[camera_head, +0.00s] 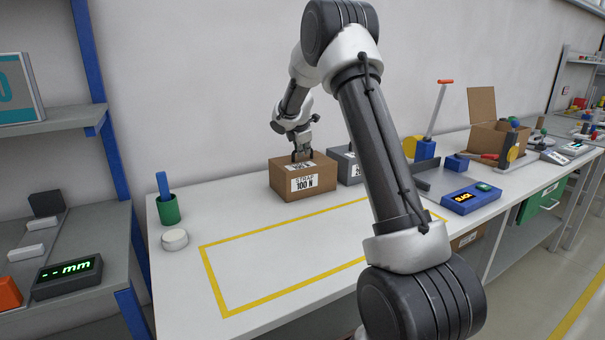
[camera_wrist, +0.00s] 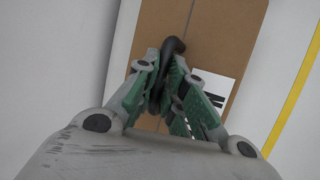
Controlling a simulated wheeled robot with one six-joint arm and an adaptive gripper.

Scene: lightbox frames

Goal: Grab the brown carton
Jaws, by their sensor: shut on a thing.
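The brown carton (camera_head: 281,184) stands on the white bench near the wall, with a white label reading "100 N" on its front. In the wrist view, the carton top (camera_wrist: 228,35) lies under my gripper, with a dark curved handle on it and part of a white label beside it. My gripper (camera_head: 302,155) reaches down onto the carton top. Its green-padded fingers (camera_wrist: 173,98) are closed around the dark handle. The carton looks level, and I see no clear gap between it and the bench.
A grey box (camera_head: 347,166) stands close to the carton's right. A yellow-taped rectangle (camera_head: 237,307) in front is empty. A green cup (camera_head: 168,211) and white puck (camera_head: 174,240) stand left. A blue device (camera_head: 471,198) and an open cardboard box (camera_head: 483,137) are right.

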